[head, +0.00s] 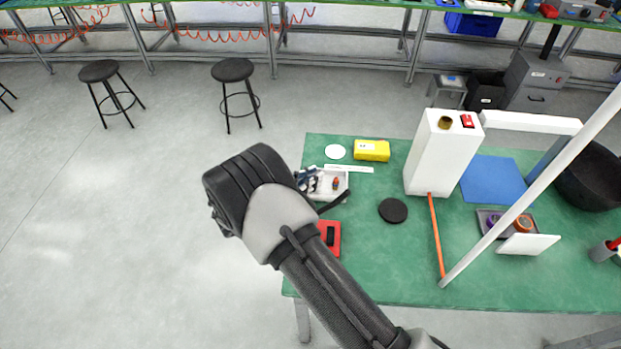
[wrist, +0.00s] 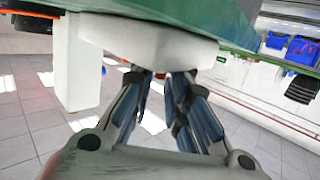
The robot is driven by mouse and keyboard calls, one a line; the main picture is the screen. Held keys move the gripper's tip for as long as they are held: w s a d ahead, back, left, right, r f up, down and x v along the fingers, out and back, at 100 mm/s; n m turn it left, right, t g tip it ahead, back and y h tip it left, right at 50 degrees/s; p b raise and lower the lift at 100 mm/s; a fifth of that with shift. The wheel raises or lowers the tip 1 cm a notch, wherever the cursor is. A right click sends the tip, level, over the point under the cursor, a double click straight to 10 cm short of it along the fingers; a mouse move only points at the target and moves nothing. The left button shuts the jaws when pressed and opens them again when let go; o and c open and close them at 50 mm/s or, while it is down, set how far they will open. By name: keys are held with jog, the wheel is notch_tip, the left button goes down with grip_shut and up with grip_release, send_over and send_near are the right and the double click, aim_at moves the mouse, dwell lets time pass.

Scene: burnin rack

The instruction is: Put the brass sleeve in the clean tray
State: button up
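A short brass-coloured cylinder (head: 445,123), which looks like the brass sleeve, stands on top of the tall white box (head: 428,160). A small white tray (head: 328,194) sits near the table's left edge; I cannot tell if it is the clean tray. A small orange-brown piece (head: 336,183) shows in it. My gripper (head: 312,180) is over the tray's left side. The white tray's wall (wrist: 150,42) shows just beyond the tips. The tray's inside is hidden there.
A grey tray (head: 483,217) with purple and copper-coloured pieces is at the right, by a white panel (head: 528,244). A white post (head: 540,185) slants across the right side. The front middle of the table is clear.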

jog(key=shift+o, duration=0.8)
